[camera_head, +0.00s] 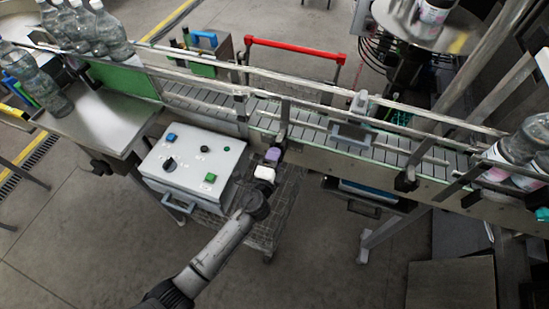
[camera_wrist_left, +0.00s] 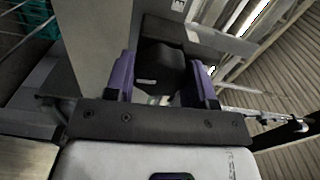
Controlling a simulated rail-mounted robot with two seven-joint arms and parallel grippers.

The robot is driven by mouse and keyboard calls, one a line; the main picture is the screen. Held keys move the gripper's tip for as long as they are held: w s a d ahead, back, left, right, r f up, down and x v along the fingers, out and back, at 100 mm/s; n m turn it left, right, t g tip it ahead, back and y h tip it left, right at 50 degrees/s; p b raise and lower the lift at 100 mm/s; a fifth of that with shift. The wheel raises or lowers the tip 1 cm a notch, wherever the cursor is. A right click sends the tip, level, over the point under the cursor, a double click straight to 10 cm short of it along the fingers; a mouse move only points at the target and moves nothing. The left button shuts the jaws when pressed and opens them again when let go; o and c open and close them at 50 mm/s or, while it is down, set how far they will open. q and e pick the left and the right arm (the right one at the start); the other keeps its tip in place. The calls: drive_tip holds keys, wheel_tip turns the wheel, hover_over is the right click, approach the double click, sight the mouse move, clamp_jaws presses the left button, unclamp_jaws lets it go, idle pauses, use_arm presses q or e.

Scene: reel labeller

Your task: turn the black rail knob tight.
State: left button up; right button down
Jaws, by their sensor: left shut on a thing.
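My left gripper (camera_head: 274,154) reaches up from the bottom of the head view to the near side of the conveyor. In the left wrist view its two purple fingers (camera_wrist_left: 124,75) stand on either side of the black rail knob (camera_wrist_left: 162,68) and are shut on it. In the head view the gripper mostly hides this knob; a dark upright part (camera_head: 283,122) shows just beyond the fingertips. How far the knob is turned cannot be told. My right gripper is not in view.
A white control box (camera_head: 193,163) with buttons and a black switch stands left of my left gripper. The conveyor (camera_head: 212,98) with its guide rails runs across behind it. Another black knob (camera_head: 405,182) sits further right. Bottles (camera_head: 102,33) stand at the left end.

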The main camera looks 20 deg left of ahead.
use_arm(q)
drive_tip(key=m+p, duration=0.1)
drive_tip(key=m, duration=0.4)
drive_tip(key=shift+m, duration=0.3)
drive_tip(key=m+p, duration=0.1)
drive_tip(key=m, duration=0.4)
drive_tip(key=shift+m, duration=0.7)
drive_tip(key=o, duration=0.9)
drive_tip(key=s, duration=1.4)
drive_tip(key=shift+d, duration=0.25)
drive_tip(key=shift+w, duration=0.1)
